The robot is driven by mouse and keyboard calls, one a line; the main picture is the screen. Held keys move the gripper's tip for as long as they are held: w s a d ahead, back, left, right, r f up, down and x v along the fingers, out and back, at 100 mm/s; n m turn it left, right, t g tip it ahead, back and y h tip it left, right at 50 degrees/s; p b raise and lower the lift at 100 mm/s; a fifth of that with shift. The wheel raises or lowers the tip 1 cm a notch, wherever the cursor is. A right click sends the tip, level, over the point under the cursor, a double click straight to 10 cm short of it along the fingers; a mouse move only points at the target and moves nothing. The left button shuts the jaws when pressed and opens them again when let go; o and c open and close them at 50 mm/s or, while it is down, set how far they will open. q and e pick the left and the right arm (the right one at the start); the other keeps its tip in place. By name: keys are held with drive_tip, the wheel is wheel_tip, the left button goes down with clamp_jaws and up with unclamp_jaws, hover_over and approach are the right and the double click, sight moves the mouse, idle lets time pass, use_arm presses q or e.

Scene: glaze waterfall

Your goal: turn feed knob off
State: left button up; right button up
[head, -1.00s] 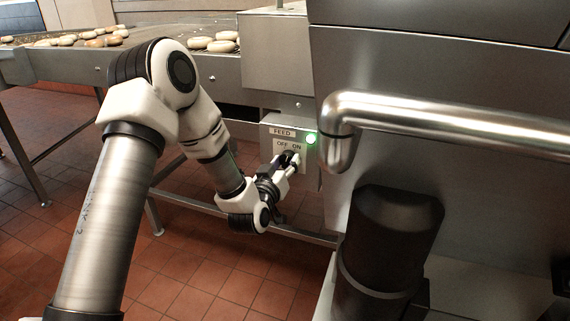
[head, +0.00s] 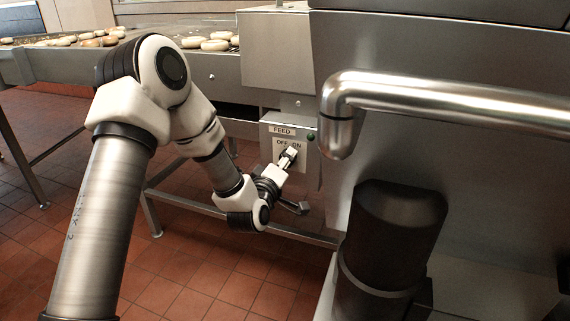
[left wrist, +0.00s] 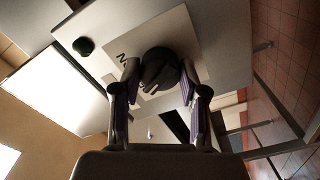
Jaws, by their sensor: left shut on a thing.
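The feed control box (head: 271,131) is a grey metal box with a "FEED" label and a white plate (head: 278,144) marked OFF and ON. Its indicator lamp (head: 310,136) is dark green and unlit; it also shows in the left wrist view (left wrist: 84,46). The dark feed knob (left wrist: 158,66) sits between my left gripper's (left wrist: 160,82) two fingers, which are shut on it. In the head view my left gripper (head: 288,156) reaches the plate from lower left and mostly hides the knob, so its pointing direction is hard to read. My right gripper is not in view.
A conveyor (head: 55,66) carrying several round buns or doughnuts runs at the back left. A large steel machine with a thick steel pipe handle (head: 450,100) stands just right of the box. A support bar (head: 185,203) crosses below, above red floor tiles.

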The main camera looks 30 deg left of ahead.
use_arm(q)
drive_tip(key=shift+n, duration=0.3)
drive_tip(key=o, duration=1.1)
drive_tip(key=shift+o, duration=0.2)
drive_tip(key=v, duration=0.7)
drive_tip(key=shift+s, duration=0.25)
drive_tip(key=shift+f, duration=0.1)
